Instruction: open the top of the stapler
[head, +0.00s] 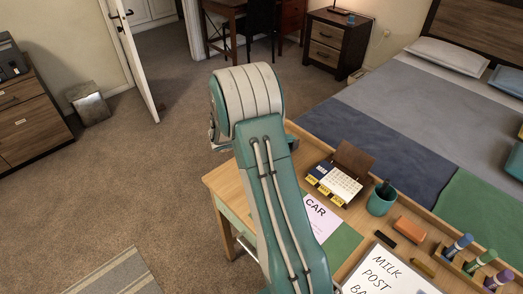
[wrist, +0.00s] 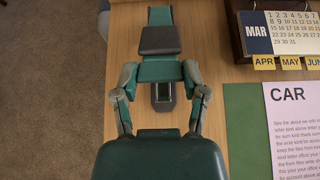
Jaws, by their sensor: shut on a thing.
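The stapler (wrist: 160,40), teal and dark grey, lies lengthwise on the wooden desk in the wrist view. Its far part is a narrow teal strip, and its near end, dark with a slot, shows between my finger links. My gripper (wrist: 160,72) reaches in from the bottom of the wrist view, with one finger on each side of the stapler. It is shut on the stapler's middle. From above I cannot tell how far the stapler's top is raised.
A calendar (head: 337,182) and a "CAR" paper (head: 318,215) on a green blotter (head: 343,243) lie right of my arm. Further right are a teal cup (head: 381,202), an orange block (head: 409,229), a whiteboard (head: 385,275) and markers. The desk's left edge is close to the stapler.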

